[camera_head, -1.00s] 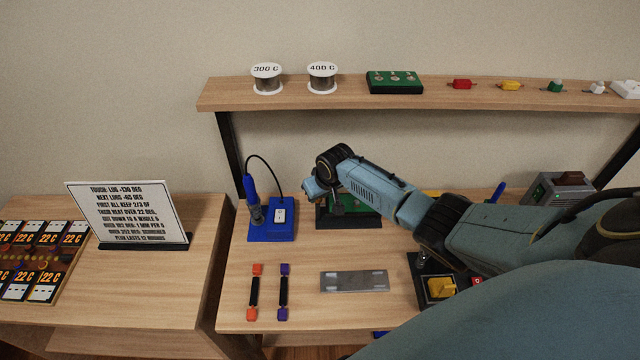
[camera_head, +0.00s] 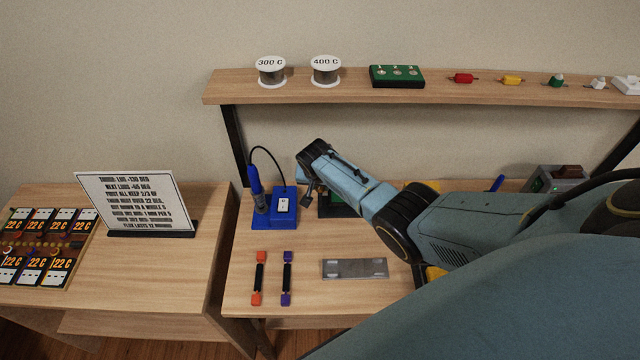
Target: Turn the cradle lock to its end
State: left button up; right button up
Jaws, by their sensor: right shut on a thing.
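The cradle (camera_head: 337,210) is a dark stand with a green board, at the back of the workbench; my right arm covers most of it. My right gripper (camera_head: 307,194) is at the cradle's left side, pointing down. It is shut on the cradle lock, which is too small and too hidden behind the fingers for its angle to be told. My left gripper is not in view.
A blue soldering iron stand (camera_head: 272,212) is close to the left of my right gripper. An orange-ended tool (camera_head: 259,278), a purple-ended tool (camera_head: 287,278) and a grey metal plate (camera_head: 354,268) lie in front. A shelf (camera_head: 430,92) runs above. A sign (camera_head: 137,203) stands left.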

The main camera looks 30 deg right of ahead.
dwell(0.4)
jog(key=o, duration=1)
jog(key=p+v, duration=0.1)
jog(key=v, duration=1.2)
jog(key=shift+r+p, duration=0.15)
jog(key=shift+p, duration=0.15)
jog(key=shift+s+a, duration=0.1)
jog(key=shift+s, duration=0.05)
